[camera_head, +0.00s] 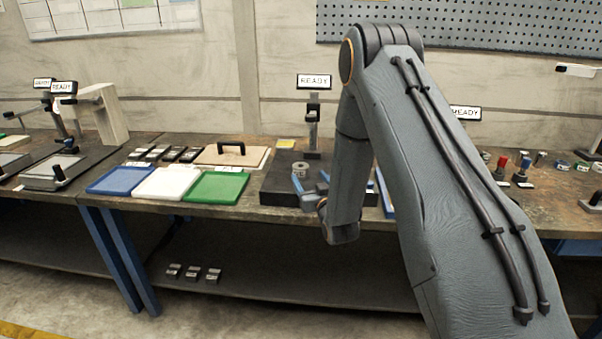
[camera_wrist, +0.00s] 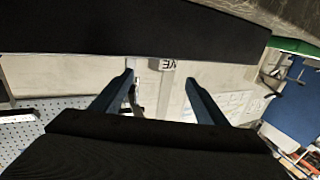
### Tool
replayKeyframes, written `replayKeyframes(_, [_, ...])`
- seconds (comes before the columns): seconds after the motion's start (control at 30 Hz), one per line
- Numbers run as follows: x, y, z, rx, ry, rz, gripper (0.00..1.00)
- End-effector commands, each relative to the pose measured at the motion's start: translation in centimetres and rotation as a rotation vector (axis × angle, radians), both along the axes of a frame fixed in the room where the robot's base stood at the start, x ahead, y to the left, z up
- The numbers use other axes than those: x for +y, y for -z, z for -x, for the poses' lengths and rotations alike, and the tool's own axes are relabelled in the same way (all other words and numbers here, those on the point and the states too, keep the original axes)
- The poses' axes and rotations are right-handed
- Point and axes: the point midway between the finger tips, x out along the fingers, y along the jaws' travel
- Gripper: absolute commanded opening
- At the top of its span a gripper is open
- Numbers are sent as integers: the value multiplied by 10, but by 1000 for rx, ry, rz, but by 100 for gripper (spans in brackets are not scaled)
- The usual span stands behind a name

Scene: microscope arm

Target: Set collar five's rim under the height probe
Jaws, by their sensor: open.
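Collar five, a small grey ring (camera_head: 300,167) with a white label, sits on the black plate (camera_head: 275,187) in the head view. In the wrist view, upside down, the labelled collar (camera_wrist: 168,64) shows beyond my fingertips, with only part of its label readable. The height probe (camera_head: 313,115) is a dark upright stand behind the collar; its lower part and tip are hard to make out. My gripper (camera_head: 311,180) is open and low over the plate, in front of the collar. In the wrist view my gripper (camera_wrist: 160,80) has blue fingers spread wide, with nothing touching them.
Blue (camera_head: 122,180), white (camera_head: 167,182) and green (camera_head: 217,186) trays lie left of the plate. Behind them are a board with a black handle (camera_head: 231,148) and several dark blocks (camera_head: 160,154). A READY sign (camera_head: 313,81) tops the probe.

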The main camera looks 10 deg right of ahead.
Motion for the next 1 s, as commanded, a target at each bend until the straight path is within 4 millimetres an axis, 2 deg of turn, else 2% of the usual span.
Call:
replayKeyframes(0.37, [5, -1, -35, -9, -2, -1, 67])
replayKeyframes(0.63, [9, 1, -69, -8, -1, -2, 67])
replayKeyframes(0.97, [10, 2, -76, -7, -1, -2, 67])
replayKeyframes(1.0, [10, 2, -76, -7, -1, -2, 62])
